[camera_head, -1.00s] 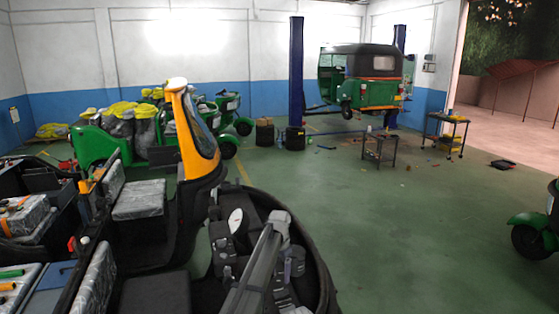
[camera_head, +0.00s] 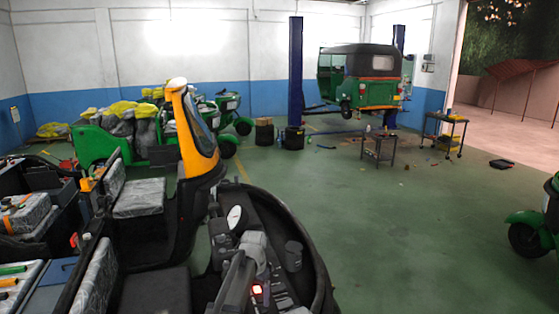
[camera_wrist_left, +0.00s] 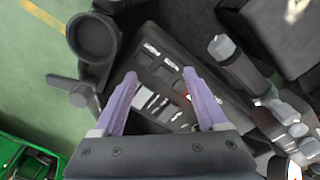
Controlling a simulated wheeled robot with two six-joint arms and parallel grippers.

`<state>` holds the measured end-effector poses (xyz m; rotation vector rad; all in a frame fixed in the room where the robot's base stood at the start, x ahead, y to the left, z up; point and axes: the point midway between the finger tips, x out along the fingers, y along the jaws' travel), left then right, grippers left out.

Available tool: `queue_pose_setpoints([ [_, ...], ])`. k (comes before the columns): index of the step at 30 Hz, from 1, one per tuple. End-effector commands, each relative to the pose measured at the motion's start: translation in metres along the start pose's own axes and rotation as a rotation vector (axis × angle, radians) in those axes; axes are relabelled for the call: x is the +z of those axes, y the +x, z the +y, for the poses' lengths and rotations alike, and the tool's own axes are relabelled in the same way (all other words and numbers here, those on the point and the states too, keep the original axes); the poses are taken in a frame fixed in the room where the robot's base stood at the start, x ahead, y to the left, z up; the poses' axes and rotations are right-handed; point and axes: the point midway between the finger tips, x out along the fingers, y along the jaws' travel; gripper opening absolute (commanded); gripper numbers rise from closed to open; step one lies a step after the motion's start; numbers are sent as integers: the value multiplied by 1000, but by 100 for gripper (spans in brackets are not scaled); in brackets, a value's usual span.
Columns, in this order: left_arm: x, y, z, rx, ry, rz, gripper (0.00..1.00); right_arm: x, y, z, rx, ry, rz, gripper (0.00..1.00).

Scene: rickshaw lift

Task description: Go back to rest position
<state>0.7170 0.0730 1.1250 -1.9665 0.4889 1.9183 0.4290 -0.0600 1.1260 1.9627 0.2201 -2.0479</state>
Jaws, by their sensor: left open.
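My left gripper shows in the left wrist view (camera_wrist_left: 160,76), with its two pale purple fingers apart and nothing between them. Below the fingers is a dark panel (camera_wrist_left: 163,72) with rows of switches; I cannot tell whether they touch it. A round black cup holder (camera_wrist_left: 92,38) is at its upper left. In the head view my grey left arm is over the dark dashboard (camera_head: 318,272) of the near vehicle, and its fingertips are hard to make out. My right gripper is in neither view.
A green rickshaw (camera_head: 372,80) is raised on a blue lift (camera_head: 296,75). A dark trolley (camera_head: 380,145) stands near it. Open green floor (camera_head: 400,220) lies to the right.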

Motion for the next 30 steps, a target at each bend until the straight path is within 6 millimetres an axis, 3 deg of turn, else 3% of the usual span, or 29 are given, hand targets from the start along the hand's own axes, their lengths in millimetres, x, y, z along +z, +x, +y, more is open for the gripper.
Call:
queue_pose_setpoints([
  [1,30,-1,3,-1,-37,3,75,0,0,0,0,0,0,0],
  [9,151,-4,10,-10,-274,25,75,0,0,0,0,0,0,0],
  [18,254,-6,28,-15,-493,45,75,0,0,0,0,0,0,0],
  [19,258,-3,30,-16,-504,46,75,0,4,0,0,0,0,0],
  [20,248,9,34,-17,-480,39,75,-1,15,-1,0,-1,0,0],
  [23,244,26,50,-23,-434,20,75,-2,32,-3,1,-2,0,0],
  [30,243,72,95,-45,-313,-29,75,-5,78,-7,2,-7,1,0],
])
